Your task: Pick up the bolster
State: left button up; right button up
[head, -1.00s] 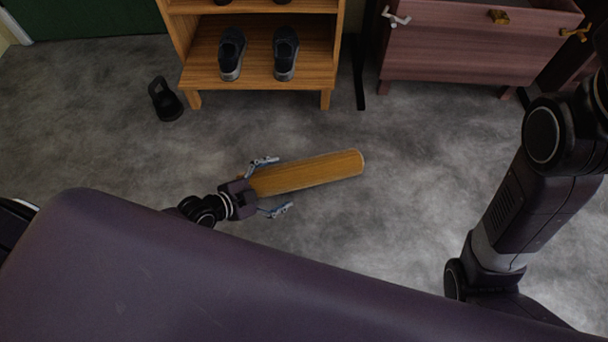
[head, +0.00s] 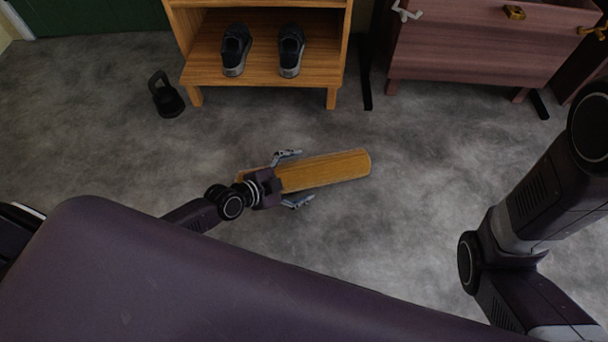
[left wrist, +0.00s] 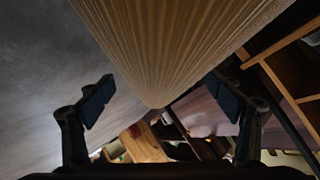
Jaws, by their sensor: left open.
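The bolster (head: 335,168) is a long tan-yellow roll lying on the grey floor in the middle of the head view. My left gripper (head: 293,179) is open above its left part, one finger on each side of it as seen from the head. In the left wrist view the ribbed bolster (left wrist: 165,45) fills the top middle, and the open fingers of my left gripper (left wrist: 165,105) stand to either side of it, apart from it. Part of the bolster is hidden under the gripper. My right gripper is not in view; only my right arm shows at the right.
A wooden shelf (head: 212,75) with a pair of dark shoes (head: 290,50) stands at the back. A black kettlebell (head: 166,97) sits on the floor to its left. A reddish dresser (head: 470,50) stands at the back right. The floor around the bolster is clear.

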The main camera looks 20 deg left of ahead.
pick_arm(q)
jog(key=c, duration=1.4)
jog(key=shift+r, duration=0.1)
jog(key=shift+c, duration=0.9)
jog(key=shift+r, duration=0.1)
